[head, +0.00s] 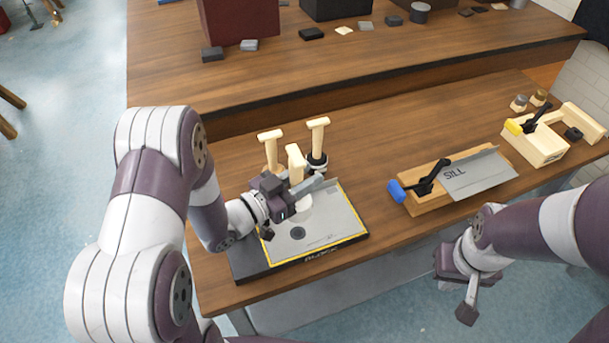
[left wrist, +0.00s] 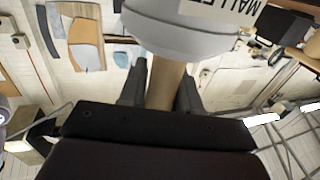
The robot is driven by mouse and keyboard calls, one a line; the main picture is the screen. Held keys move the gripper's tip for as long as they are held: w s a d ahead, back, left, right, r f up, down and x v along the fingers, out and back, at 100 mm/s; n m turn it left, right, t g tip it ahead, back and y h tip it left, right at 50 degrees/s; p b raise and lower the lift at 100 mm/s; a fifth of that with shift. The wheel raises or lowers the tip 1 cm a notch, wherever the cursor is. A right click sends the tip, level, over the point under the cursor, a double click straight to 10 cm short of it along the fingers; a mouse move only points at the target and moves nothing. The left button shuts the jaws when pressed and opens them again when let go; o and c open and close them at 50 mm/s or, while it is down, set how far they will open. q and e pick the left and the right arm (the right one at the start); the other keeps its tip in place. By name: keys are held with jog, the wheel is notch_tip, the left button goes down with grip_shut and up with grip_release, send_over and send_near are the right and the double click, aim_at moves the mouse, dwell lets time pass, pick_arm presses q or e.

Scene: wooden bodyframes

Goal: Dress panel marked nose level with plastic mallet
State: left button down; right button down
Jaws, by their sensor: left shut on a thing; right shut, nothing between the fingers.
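A grey sheet panel (head: 338,208) with a yellow border lies on a dark block (head: 352,240) lettered BLOCK, at the table's front left. My left gripper (head: 297,198) is over the panel, shut on the mallet's wooden handle (left wrist: 166,84). The mallet's pale head (left wrist: 190,28), lettered MALLET, fills the top of the left wrist view. In the head view a white part (head: 303,207) shows below the gripper; contact with the panel is unclear. My right gripper (head: 468,302) is shut and empty before the table.
Wooden-handled tools (head: 270,146) (head: 318,138) stand close behind the block. A panel marked SILL (head: 478,176) lies at a wooden clamp block (head: 430,198) to the right. Another clamp block (head: 536,146) stands farther right. Table (head: 385,160) between these is clear.

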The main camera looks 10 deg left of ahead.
pick_arm(q)
jog(key=shift+w+a, duration=0.1)
jog(key=shift+w, duration=0.15)
jog(key=shift+s+r, duration=0.1)
jog(key=shift+s, duration=0.25)
notch_tip(320, 180, down, 12)
jog(key=b, duration=1)
jog(key=shift+w+r, duration=0.15)
jog(key=shift+r, duration=0.1)
notch_tip(320, 180, up, 12)
jog(key=p, duration=1)
jog(key=shift+f, duration=0.4)
jog(key=shift+f, duration=0.1)
